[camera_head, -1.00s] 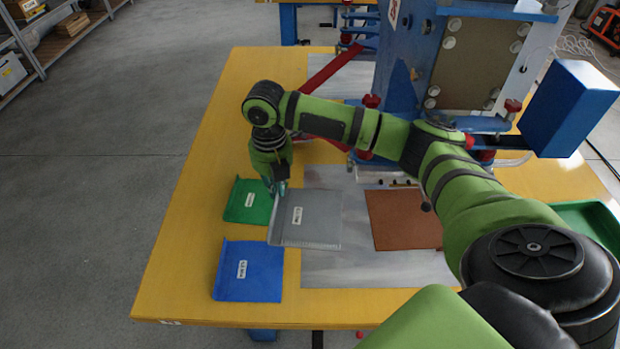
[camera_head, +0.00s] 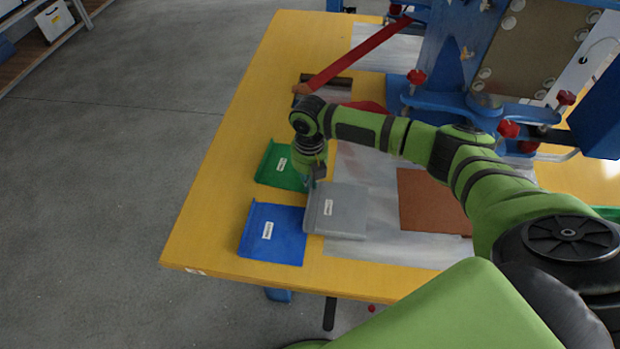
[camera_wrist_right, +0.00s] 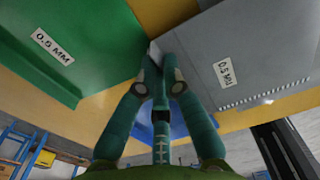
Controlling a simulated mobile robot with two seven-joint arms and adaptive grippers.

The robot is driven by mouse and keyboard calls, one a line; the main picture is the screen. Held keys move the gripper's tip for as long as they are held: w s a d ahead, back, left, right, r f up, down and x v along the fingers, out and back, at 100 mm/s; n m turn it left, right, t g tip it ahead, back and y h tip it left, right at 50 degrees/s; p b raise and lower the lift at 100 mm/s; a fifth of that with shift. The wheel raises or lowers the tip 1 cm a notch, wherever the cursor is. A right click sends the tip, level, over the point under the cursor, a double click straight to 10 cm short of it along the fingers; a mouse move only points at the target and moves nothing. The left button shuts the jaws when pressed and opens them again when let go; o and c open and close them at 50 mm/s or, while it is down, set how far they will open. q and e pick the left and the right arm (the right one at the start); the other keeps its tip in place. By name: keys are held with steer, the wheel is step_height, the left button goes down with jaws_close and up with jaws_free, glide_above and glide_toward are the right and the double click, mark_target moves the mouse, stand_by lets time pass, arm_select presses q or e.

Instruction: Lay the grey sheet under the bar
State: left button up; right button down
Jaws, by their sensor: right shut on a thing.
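The grey sheet (camera_head: 346,222) has a white label and a raised lip along its left edge. It lies or hovers over the left part of the pale metal plate; I cannot tell if it touches. My right gripper (camera_head: 315,180) is at its far left corner. In the right wrist view the gripper (camera_wrist_right: 166,70) is shut on the lip of the grey sheet (camera_wrist_right: 270,60), labelled 0.5 MM. The bar is hidden or cannot be picked out behind my right arm, at the blue machine (camera_head: 440,60). My left gripper is not in view.
A green sheet (camera_head: 270,172) lies left of the gripper, and a blue sheet (camera_head: 272,218) close to the grey one. A brown sheet (camera_head: 425,195) is on the metal plate (camera_head: 385,248), to the right. A red lever (camera_head: 355,55) slants over the yellow table (camera_head: 215,195).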

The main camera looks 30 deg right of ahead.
steer(key=shift+f, duration=0.45)
steer(key=c, duration=1.4)
jaws_free()
step_height(320, 180, up, 13)
steer(key=shift+b, duration=0.35)
steer(key=shift+f, duration=0.1)
